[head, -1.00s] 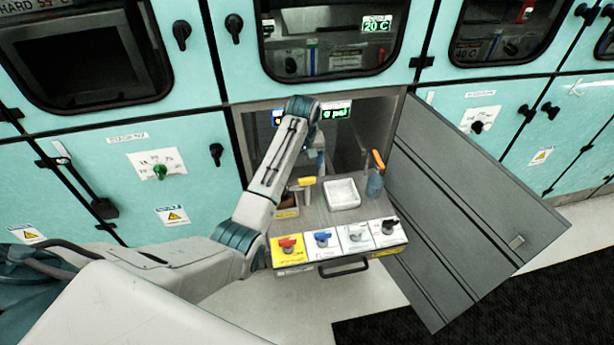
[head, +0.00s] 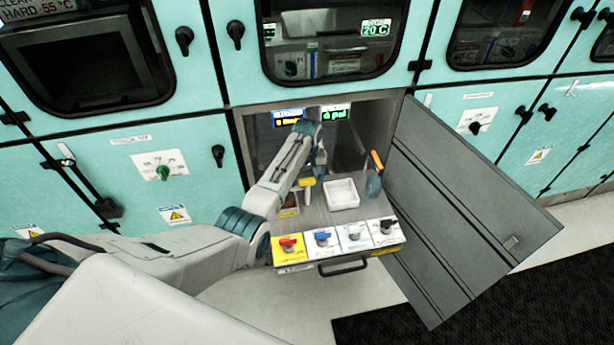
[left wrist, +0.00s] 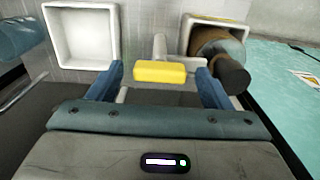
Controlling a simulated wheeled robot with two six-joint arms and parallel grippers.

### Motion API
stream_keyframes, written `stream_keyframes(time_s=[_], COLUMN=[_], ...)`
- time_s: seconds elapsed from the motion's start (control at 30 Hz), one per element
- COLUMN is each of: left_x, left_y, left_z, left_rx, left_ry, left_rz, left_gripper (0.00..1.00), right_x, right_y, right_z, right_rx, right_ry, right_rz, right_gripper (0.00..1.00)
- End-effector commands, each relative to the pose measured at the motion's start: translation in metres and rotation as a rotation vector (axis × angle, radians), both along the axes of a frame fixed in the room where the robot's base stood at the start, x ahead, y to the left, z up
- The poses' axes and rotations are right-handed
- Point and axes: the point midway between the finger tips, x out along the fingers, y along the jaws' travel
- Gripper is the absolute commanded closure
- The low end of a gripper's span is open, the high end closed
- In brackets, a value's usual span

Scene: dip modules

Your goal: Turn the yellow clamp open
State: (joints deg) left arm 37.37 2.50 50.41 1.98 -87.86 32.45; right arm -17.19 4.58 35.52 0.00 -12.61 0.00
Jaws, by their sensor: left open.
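The yellow clamp (head: 306,182) stands on the pulled-out tray in the open compartment, and in the left wrist view its yellow handle (left wrist: 159,72) lies crosswise on a pale stem. My left gripper (left wrist: 160,75) is open, with its two blue fingers on either side of the yellow handle. I cannot tell whether a finger touches it. In the head view my left gripper (head: 314,168) is just above and behind the clamp, partly hidden by its own wrist. My right gripper is not in view.
A white square dish (head: 341,207) stands right of the clamp; an orange-topped bottle (head: 374,183) is beyond it. A brown cylinder (left wrist: 220,55) sits close to one finger. Red, blue, white and black knobs (head: 323,238) line the tray's front. A grey door (head: 470,215) hangs open at right.

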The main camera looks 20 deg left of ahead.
Motion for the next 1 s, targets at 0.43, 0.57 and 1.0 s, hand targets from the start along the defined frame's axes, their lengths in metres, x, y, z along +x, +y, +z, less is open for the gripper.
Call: stream_keyframes(time_s=[0.43,0.57,1.0], left_x=[0.0002,0.0003,0.0001], left_y=[-0.0002,-0.0001,0.0000], left_z=[-0.0017,-0.0016,0.0001], left_rx=[0.000,0.000,-0.001], left_ry=[-0.001,-0.001,0.001], left_rz=[0.000,0.000,-0.119], left_gripper=[0.57,0.72,0.72], right_x=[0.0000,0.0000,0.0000], right_y=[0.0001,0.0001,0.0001], right_z=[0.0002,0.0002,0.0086], right_rx=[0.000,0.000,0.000], right_ry=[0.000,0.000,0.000], right_rz=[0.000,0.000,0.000], right_gripper=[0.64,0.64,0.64])
